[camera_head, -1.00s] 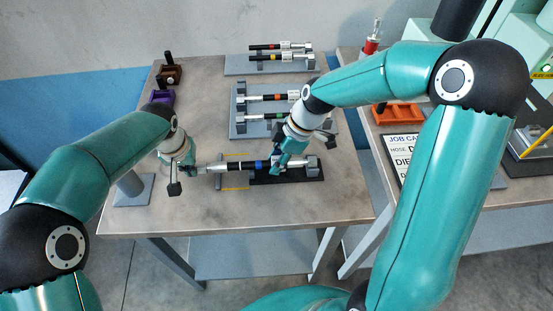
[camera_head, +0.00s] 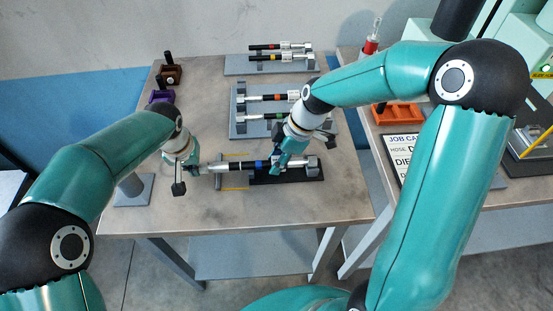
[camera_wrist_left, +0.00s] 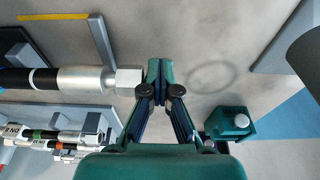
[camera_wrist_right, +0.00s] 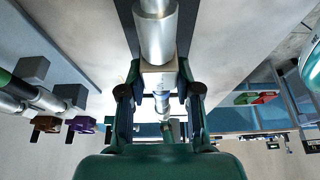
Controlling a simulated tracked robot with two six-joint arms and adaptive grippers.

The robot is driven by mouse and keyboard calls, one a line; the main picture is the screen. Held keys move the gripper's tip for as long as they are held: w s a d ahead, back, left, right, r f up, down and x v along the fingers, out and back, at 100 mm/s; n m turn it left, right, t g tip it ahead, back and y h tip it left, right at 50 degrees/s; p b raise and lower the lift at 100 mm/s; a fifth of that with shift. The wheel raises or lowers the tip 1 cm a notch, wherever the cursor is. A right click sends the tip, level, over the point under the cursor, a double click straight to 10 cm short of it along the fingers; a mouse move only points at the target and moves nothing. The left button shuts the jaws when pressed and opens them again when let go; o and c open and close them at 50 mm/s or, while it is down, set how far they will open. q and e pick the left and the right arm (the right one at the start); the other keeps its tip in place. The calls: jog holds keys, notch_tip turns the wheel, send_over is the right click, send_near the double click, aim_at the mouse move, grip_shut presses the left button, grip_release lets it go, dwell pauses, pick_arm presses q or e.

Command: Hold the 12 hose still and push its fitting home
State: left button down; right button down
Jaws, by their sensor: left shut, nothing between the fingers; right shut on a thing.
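The blue-banded hose (camera_head: 248,165) lies in a black cradle (camera_head: 290,180) at the table's front. Its silver fitting (camera_head: 217,167) points left; in the left wrist view the fitting (camera_wrist_left: 85,79) ends in a hex nut. My left gripper (camera_head: 182,183) is shut and empty; its closed fingertips (camera_wrist_left: 160,70) are at the nut's end face, touching or nearly so. My right gripper (camera_head: 278,166) is shut on the hose near its right end. In the right wrist view, the right gripper (camera_wrist_right: 160,88) has its fingers around a pale block-like part in line with a silver cylinder (camera_wrist_right: 155,35).
Racks with other banded hoses (camera_head: 275,97) stand behind. Yellow marks (camera_head: 235,188) lie by the fitting.

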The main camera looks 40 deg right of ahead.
pick_arm(q)
jog(key=shift+s+d, duration=0.25)
jog(key=shift+d, duration=0.05)
pick_arm(e)
jog(key=shift+a, duration=0.1)
pick_arm(q)
jog(key=shift+s+d, duration=0.2)
jog(key=shift+d, duration=0.25)
jog(key=shift+s+d, duration=0.35)
jog(key=shift+d, duration=0.1)
dwell(0.4)
jog(key=shift+a, duration=0.15)
dwell(0.3)
jog(key=shift+w+a, duration=0.15)
jog(key=shift+w, duration=0.05)
notch_tip(320, 180, up, 8)
jog(key=a, duration=0.1)
jog(key=shift+w, duration=0.3)
dwell(0.6)
